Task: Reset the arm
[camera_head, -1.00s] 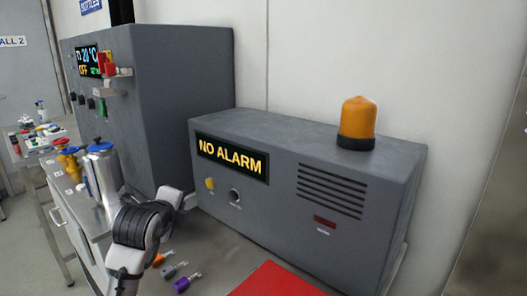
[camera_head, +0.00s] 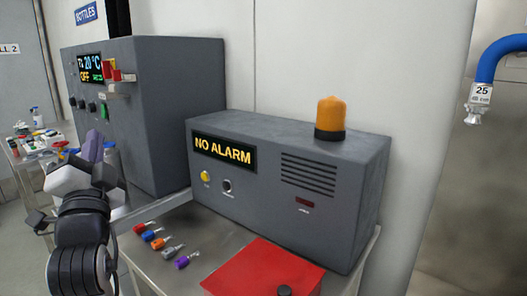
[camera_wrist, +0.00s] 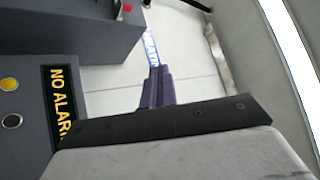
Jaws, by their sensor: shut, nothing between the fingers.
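My arm is raised at the left of the head view. My gripper (camera_head: 92,143) points up in front of the large grey cabinet there. In the wrist view my gripper (camera_wrist: 158,78) shows dark purple fingers that are together with nothing between them. They are in free air and touch nothing that I can see. The grey alarm box (camera_head: 270,200) stands to the right of my arm, with a lit "NO ALARM" display (camera_head: 224,151) and an orange beacon (camera_head: 330,117) on top. A yellow button (camera_head: 205,176) is on its front.
The grey cabinet (camera_head: 170,100) reads 20 °C and OFF. Several coloured key-like pieces (camera_head: 160,243) and a red box (camera_head: 262,272) lie on the metal table before the alarm box. A side table (camera_head: 35,160) with bottles is far left. A blue hose (camera_head: 495,55) hangs at right.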

